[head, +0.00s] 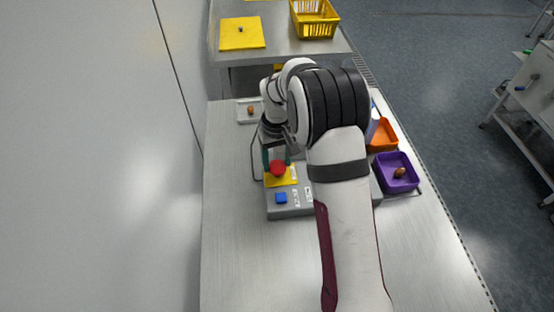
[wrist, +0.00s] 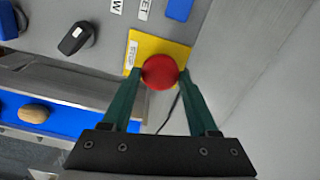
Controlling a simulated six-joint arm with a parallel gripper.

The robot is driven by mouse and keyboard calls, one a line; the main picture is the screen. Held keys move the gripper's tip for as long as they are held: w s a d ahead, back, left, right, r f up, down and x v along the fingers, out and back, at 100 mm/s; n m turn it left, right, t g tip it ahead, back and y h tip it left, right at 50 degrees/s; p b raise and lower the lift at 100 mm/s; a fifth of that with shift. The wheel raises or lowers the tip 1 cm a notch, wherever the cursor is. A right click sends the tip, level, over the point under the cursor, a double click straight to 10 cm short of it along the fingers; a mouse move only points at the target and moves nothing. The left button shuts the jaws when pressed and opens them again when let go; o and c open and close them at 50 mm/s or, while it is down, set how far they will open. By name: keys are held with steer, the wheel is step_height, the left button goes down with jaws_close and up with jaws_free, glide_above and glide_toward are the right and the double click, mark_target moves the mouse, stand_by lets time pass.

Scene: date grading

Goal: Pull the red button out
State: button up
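The red button (head: 278,168) is a round mushroom head on a yellow plate (head: 282,180) on the grey control box (head: 288,211). In the wrist view the red button (wrist: 160,72) lies between the tips of my gripper's two green fingers. My gripper (wrist: 160,76) is open, with one finger on each side of the button. A narrow gap seems to show on the left; I cannot tell whether the right finger touches. In the head view my gripper (head: 276,158) points down over the button. The button's stem is hidden.
A blue button (head: 281,198) and a black rotary switch (wrist: 77,38) are on the same box. A purple tray (head: 412,184) and an orange tray (head: 382,136) stand to the right. A white dish (head: 242,118) stands behind. The front left table (head: 235,260) is clear.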

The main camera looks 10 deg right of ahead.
mark_target(277, 164)
jaws_close()
steer(key=shift+r, duration=0.7)
steer(key=o, duration=0.6)
jaws_free()
step_height(277, 164, up, 16)
steer(key=shift+f, duration=0.15)
